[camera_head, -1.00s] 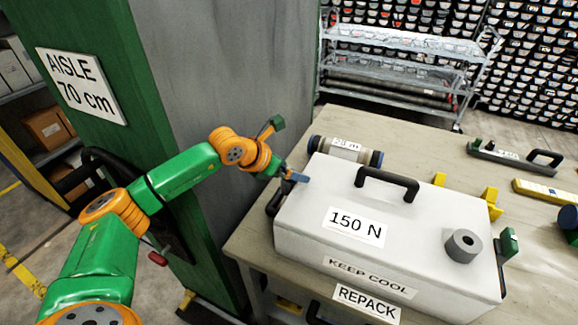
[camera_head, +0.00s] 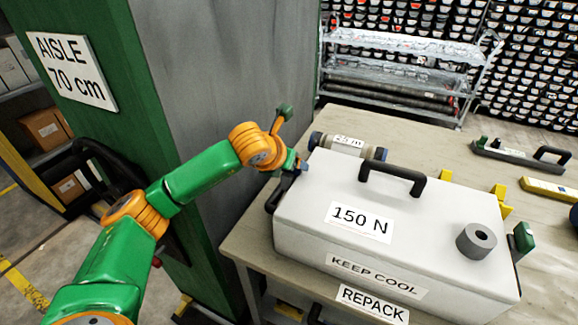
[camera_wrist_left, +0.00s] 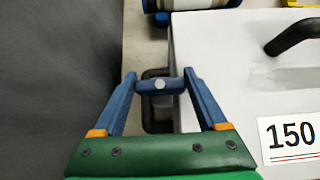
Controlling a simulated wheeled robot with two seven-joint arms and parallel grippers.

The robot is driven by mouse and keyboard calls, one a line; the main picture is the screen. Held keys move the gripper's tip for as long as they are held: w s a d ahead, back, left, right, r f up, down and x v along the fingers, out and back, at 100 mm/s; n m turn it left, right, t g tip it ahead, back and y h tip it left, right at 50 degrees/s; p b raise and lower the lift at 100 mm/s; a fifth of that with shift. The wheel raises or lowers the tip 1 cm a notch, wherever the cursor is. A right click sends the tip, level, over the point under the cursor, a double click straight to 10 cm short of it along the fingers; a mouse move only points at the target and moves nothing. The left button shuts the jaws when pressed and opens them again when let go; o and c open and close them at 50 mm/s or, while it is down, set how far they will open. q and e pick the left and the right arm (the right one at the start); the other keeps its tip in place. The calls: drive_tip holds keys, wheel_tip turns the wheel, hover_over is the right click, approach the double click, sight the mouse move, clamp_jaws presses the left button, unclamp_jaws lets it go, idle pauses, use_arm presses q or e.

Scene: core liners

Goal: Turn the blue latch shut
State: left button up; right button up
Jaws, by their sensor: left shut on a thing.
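The white case (camera_head: 290,225) labelled "150 N" stands on the table, its lid down. The blue latch (camera_wrist_left: 160,86) is at the case's left end, beside a dark side handle (camera_wrist_left: 150,120). My left gripper (camera_wrist_left: 158,82) has its two blue fingers on either side of the latch and is shut on it. In the head view my left gripper (camera_head: 299,167) is at the case's upper left edge, and the latch is mostly hidden by it. A green piece (camera_head: 522,239) is at the case's right end. My right gripper is not in view.
A roll labelled "25 m" (camera_head: 348,145) lies behind the case. The table (camera_head: 440,140) has free room behind the case.

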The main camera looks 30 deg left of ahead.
use_arm(q)
drive_tip(key=o, duration=1.3)
drive_tip(key=shift+s+r+b, duration=0.25)
drive_tip(key=shift+r+b, duration=0.05)
drive_tip(key=b+v, duration=0.1)
drive_tip(key=v, duration=0.5)
drive_tip(key=shift+b, duration=0.3)
drive_tip(key=shift+s+r, duration=0.1)
